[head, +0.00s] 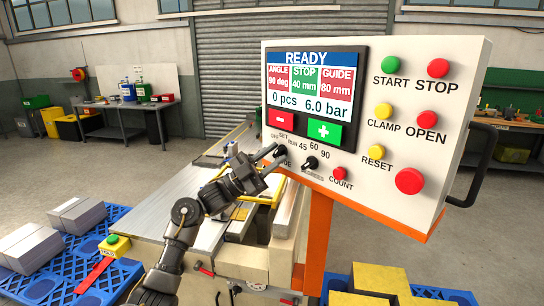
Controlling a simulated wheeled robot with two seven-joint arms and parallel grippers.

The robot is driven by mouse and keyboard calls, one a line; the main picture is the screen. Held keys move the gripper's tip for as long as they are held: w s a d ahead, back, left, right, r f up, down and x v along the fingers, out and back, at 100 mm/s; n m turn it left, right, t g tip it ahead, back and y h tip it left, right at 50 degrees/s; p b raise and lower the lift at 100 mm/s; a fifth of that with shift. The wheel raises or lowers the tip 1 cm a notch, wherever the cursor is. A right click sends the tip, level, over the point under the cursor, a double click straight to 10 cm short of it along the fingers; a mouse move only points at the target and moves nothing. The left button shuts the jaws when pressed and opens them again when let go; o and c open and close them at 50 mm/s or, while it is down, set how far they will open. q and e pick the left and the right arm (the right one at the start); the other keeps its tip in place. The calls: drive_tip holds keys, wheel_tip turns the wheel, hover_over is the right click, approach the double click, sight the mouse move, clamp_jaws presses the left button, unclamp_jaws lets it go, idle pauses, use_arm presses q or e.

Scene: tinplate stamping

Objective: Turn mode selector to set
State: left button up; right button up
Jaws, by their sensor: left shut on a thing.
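The mode selector (280,151) is a small dark knob at the lower left corner of the control panel (400,205), with OFF, SET and RUN printed around it. My left gripper (274,157) reaches up from below and is shut on the selector knob. The fingers partly cover the knob and the label below it, and I cannot tell which mark it points at. The screen (315,98) reads READY, 0 pcs and 6.0 bar. My right gripper is not in view.
A second dark knob (310,163), marked 45, 60 and 90, sits close right of the selector, with the red COUNT button (339,173) beyond. The machine's metal table (185,205) lies below my left arm. Blue pallets (75,275) stand at lower left.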

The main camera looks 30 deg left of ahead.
use_arm(q)
drive_tip(key=n+t+y, duration=0.1)
drive_tip(key=n+t, duration=0.1)
drive_tip(key=n, duration=0.1)
drive_tip(key=n+t+y+p, duration=0.1)
drive_tip(key=n+t, duration=0.1)
drive_tip(key=n, duration=0.1)
drive_tip(key=shift+d+t+y, duration=0.2)
drive_tip(key=shift+t+y, duration=0.2)
drive_tip(key=shift+s+d+n+t+y+p, duration=0.1)
drive_tip(key=shift+n+t+y+p, duration=0.25)
drive_tip(key=shift+n+t+y, duration=0.65)
drive_tip(key=shift+w+a+n+t+y+p, duration=0.1)
drive_tip(key=shift+n+t+y+p, duration=0.3)
drive_tip(key=shift+n+y, duration=1.1)
drive_tip(key=shift+s+d+n+t+y+p, duration=0.1)
drive_tip(key=shift+n+t+y+p, duration=0.2)
drive_tip(key=shift+n+t+y, duration=1)
drive_tip(key=shift+f+n+g, duration=0.1)
drive_tip(key=shift+n+g, duration=0.2)
drive_tip(key=shift+n, duration=0.6)
drive_tip(key=o, duration=0.6)
